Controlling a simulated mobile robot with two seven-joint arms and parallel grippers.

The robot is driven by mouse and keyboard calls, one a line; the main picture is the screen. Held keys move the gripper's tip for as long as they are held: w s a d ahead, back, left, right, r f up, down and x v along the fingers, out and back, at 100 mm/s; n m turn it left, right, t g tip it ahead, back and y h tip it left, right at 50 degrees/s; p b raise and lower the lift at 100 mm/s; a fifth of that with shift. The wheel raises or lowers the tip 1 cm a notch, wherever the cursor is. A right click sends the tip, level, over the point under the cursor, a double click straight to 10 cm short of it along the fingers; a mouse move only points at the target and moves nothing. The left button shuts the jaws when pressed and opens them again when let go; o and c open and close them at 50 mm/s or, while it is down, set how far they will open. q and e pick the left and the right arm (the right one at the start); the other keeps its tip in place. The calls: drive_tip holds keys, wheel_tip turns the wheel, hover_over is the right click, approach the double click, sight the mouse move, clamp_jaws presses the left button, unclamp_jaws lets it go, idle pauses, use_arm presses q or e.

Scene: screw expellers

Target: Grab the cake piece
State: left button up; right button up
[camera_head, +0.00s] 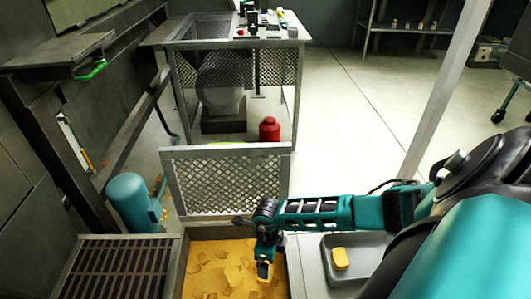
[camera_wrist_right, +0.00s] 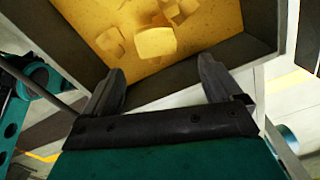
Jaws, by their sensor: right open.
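A bin (camera_head: 188,262) at the bottom centre of the head view holds yellow material with several flat cake pieces. My right gripper (camera_head: 264,272) hangs over this bin, pointing down. In the right wrist view the right gripper (camera_wrist_right: 160,78) is open with nothing between its fingers. A blocky yellow cake piece (camera_wrist_right: 155,42) lies just beyond the fingertips, roughly in line with the gap and apart from them. Another cake piece (camera_wrist_right: 110,41) lies left of it. A separate yellow piece (camera_head: 340,259) sits in a grey tray (camera_head: 372,243) right of the bin. My left gripper is not in view.
The bin's dark wall (camera_wrist_right: 240,52) runs close to the right fingertips in the wrist view. A mesh panel (camera_head: 225,186) stands behind the bin. A slatted grate (camera_head: 112,270) lies to the left, with a teal cylinder (camera_head: 130,203) behind it.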

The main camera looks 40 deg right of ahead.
wheel_tip(320, 180, down, 3)
drive_tip(key=shift+f+b, duration=0.2)
drive_tip(key=shift+b, duration=0.3)
drive_tip(key=shift+f, duration=0.5)
drive_tip(key=f+b, duration=0.2)
drive_tip(key=f, duration=0.1)
drive_tip(key=f+b, duration=0.1)
drive_tip(key=shift+w+a+f, duration=0.15)
drive_tip(key=shift+a+f, duration=0.15)
drive_tip(key=shift+a, duration=0.05)
drive_tip(key=shift+f, duration=0.2)
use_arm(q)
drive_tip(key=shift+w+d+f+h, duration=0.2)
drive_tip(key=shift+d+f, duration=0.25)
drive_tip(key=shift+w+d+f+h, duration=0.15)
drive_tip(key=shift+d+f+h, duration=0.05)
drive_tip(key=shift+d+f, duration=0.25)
use_arm(e)
drive_tip(key=c, duration=1)
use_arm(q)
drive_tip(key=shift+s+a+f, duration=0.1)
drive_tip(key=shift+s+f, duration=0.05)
use_arm(e)
drive_tip(key=shift+r, duration=0.15)
